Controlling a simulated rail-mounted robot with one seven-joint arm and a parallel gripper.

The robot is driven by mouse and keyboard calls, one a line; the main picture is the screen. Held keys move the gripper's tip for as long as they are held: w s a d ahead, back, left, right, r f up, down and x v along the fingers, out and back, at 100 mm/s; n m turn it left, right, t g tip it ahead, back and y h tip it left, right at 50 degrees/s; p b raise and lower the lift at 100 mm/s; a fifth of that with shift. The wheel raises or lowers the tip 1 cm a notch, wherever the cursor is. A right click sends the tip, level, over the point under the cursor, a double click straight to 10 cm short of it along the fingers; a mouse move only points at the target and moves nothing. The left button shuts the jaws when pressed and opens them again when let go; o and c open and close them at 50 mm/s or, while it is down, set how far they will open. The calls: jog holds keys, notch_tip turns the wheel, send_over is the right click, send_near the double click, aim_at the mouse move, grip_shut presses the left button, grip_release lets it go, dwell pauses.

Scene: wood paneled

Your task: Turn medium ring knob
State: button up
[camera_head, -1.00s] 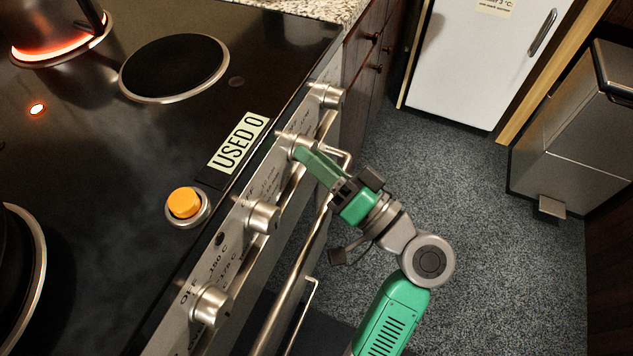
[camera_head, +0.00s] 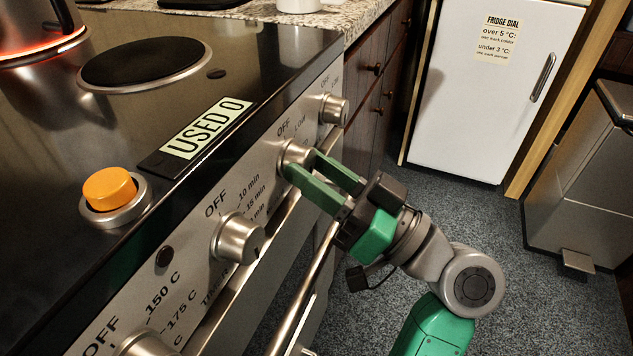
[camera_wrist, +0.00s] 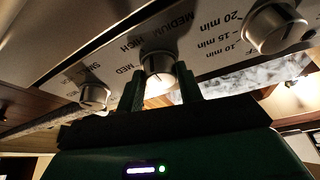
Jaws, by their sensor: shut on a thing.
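The medium ring knob (camera_head: 291,153) is a round silver knob on the stove's slanted front panel, with an OFF mark above it in the head view. In the wrist view the knob (camera_wrist: 158,66) sits in the middle, under the word MEDIUM, with HIGH and MED marks to its left. My green gripper (camera_head: 304,164) is shut on this knob, reaching it from the lower right. In the wrist view its two dark fingers (camera_wrist: 161,82) stand on either side of the knob. The fingers partly hide the knob, and its exact setting is hard to read.
Neighbouring knobs are the small ring knob (camera_wrist: 95,95) and the timer knob (camera_head: 237,238). An orange button (camera_head: 109,190) and a USED 0 label (camera_head: 207,128) are on the stove top. A pot (camera_head: 35,28) stands over a glowing ring. A handle rail (camera_head: 305,285) runs below the panel.

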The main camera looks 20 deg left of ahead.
dwell(0.4)
jog(key=o, duration=1)
jog(key=shift+d, duration=0.1)
jog(key=p+v, duration=0.1)
jog(key=v, duration=0.6)
jog(key=shift+d+p, duration=0.3)
jog(key=shift+p, duration=0.1)
